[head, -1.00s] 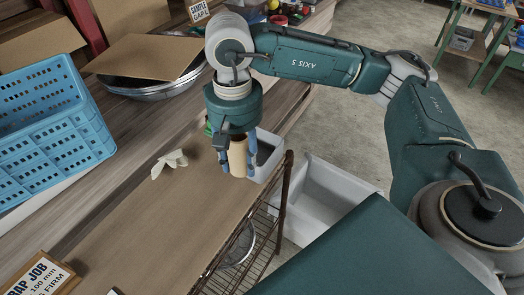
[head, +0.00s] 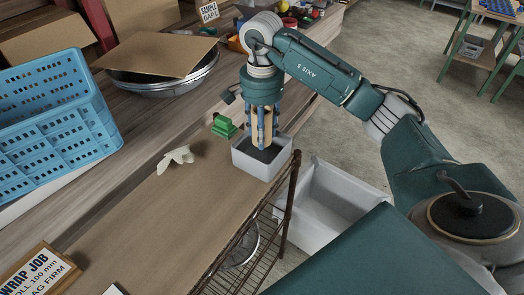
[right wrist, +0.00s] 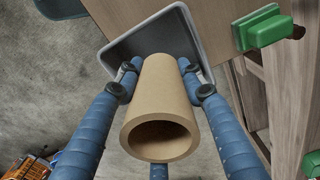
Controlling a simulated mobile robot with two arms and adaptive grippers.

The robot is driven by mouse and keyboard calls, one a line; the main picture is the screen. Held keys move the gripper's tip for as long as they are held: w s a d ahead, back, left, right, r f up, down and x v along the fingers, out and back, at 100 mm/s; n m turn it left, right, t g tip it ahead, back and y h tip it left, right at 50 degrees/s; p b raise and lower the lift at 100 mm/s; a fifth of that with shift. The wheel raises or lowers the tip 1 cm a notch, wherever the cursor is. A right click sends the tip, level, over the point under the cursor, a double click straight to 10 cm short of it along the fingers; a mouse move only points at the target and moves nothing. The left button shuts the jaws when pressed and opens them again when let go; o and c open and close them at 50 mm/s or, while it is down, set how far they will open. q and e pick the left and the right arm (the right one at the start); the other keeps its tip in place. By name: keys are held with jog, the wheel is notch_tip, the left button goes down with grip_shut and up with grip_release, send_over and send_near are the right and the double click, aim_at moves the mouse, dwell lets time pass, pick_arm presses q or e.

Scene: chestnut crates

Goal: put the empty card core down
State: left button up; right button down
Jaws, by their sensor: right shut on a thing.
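The empty card core (head: 262,124) is a plain tan tube. My right gripper (head: 261,140) is shut on it and holds it upright over a small grey bin (head: 281,165) at the bench's edge. The right wrist view looks along the core (right wrist: 158,105), with its hollow end facing the camera and blue fingers (right wrist: 158,88) around it. The bin (right wrist: 205,58) shows behind its far end. I cannot tell whether the core's lower end is inside the bin or just above it. My left gripper is not in view.
A green object (head: 223,126) and a crumpled pale scrap (head: 175,158) lie on the bench left of the bin. A blue crate (head: 55,120) and a card sheet on a metal bowl (head: 165,85) are farther left. A large pale tub (head: 325,205) stands below.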

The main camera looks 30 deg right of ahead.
aim_at(262, 159)
notch_tip(262, 159, down, 4)
jog(key=shift+r+p, duration=0.1)
jog(key=shift+p, duration=0.2)
notch_tip(262, 159, down, 3)
jog(key=shift+f+p, duration=0.15)
jog(key=shift+p, duration=0.25)
jog(key=shift+f, duration=0.25)
jog(key=c, duration=1.5)
grip_release()
jog(key=shift+f+b, duration=0.1)
jog(key=shift+b, duration=0.2)
jog(key=shift+c, duration=0.2)
jog(key=o, duration=0.4)
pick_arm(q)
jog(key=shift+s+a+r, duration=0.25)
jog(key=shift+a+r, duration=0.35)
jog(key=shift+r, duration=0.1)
pick_arm(e)
jog(key=shift+o, duration=0.2)
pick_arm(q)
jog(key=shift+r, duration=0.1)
pick_arm(e)
jog(key=shift+r, duration=0.2)
